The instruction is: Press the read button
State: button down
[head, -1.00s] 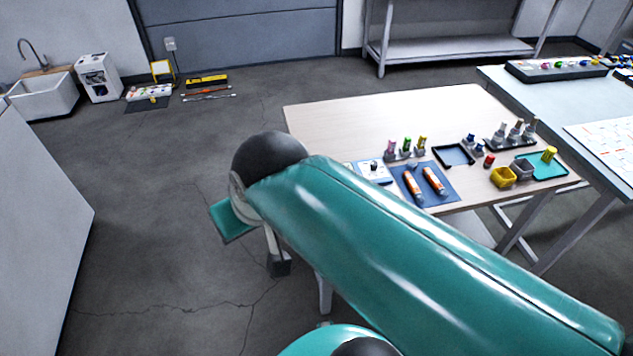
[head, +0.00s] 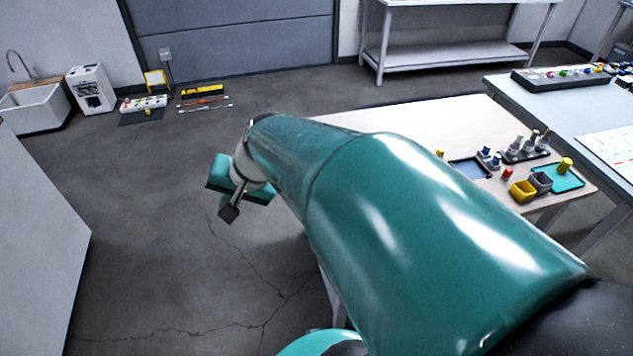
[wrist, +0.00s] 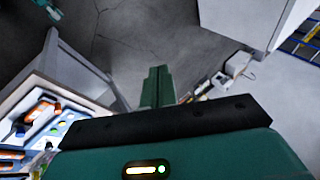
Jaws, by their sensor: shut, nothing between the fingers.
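I cannot make out the read button in either current view. In the head view my arm covers the near left part of the wooden table (head: 475,115), where a small white panel and orange tubes showed earlier. My gripper (head: 229,212) hangs over the floor, left of the table. In the wrist view its two teal fingers (wrist: 158,88) are together with nothing between them. At the left of that view are an orange-and-white tube (wrist: 40,112) and a pale panel with blue spots (wrist: 62,127), apart from the fingers. I cannot tell whether a button is among them.
On the table's right side stand a dark-rimmed tray (head: 470,168), a yellow bin (head: 522,191), a grey bin (head: 541,181) and a teal tray (head: 568,178). A pale second table (head: 560,105) adjoins on the right. A grey cabinet (head: 40,235) stands at left. Floor between is clear.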

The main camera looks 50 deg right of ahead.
jog(key=w+d+f+m+t, duration=0.1)
jog(key=w+d+f+m, duration=0.15)
jog(key=d, duration=0.25)
jog(key=w+d+f+m+t, duration=0.1)
jog(key=w+d+m, duration=0.1)
jog(key=d+m, duration=0.25)
jog(key=s+d+f+m+h, duration=0.1)
jog(key=d+f+m, duration=0.3)
jog(key=d, duration=0.4)
jog(key=s+d+f+m+h, duration=0.2)
jog(key=s+d+f+m, duration=0.2)
jog(key=d, duration=0.5)
jog(key=s+d+f+m+h, duration=0.2)
jog(key=d+f+m, duration=0.2)
jog(key=d+m, duration=0.2)
jog(key=shift+s+d+f+m, duration=0.2)
jog(key=shift+d+m, duration=0.2)
jog(key=shift+d, duration=0.8)
jog(key=shift+f, duration=4.45)
jog(key=shift+f, duration=0.4)
